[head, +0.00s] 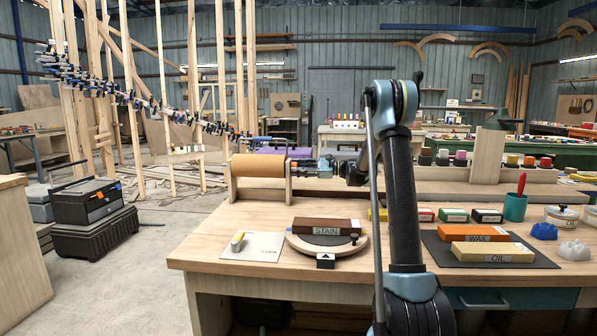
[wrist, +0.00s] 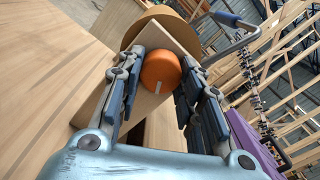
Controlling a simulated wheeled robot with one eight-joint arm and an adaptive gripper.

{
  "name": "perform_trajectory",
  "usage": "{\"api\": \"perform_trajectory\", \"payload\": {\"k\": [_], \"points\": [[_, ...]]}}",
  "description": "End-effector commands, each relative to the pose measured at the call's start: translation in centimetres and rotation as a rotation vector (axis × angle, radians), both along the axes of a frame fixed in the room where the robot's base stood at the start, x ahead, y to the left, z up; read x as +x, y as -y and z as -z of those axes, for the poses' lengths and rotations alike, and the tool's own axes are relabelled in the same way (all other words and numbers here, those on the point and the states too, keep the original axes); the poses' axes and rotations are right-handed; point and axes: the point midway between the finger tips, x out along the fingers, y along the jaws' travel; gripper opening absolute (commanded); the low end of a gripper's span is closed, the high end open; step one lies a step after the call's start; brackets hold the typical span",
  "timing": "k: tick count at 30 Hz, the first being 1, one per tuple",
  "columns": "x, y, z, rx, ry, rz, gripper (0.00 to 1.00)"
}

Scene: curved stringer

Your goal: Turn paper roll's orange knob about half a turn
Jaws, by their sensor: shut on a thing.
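The paper roll (head: 258,165) is a wide brown-orange roll held between upright wooden end plates (head: 289,184) at the back left of the workbench. In the wrist view the roll (wrist: 158,18) shows behind its end plate (wrist: 112,95). The orange knob (wrist: 160,72) is round, with a short white mark near its lower edge, and projects from that plate. My gripper (head: 312,168) is at the right end of the roll, level with it. In the wrist view my gripper (wrist: 167,66) has its fingers on either side of the knob, shut on it.
A grey bent bar with a blue end (wrist: 236,22) stands beside the roll. The STAIN block (head: 326,231), a white card (head: 252,246) and the WAX block (head: 474,234) lie nearer the front. A purple box (head: 286,152) is behind the roll.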

Motion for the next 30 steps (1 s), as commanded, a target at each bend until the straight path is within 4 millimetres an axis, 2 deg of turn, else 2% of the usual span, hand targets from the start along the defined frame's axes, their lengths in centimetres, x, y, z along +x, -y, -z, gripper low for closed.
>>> {"api": "perform_trajectory", "payload": {"k": [15, 30], "points": [[-0.11, 0.02, 0.20, 0.012, -0.427, 0.003, 0.10], [-0.16, 0.02, 0.20, 0.017, -0.581, 0.002, 0.10]]}}
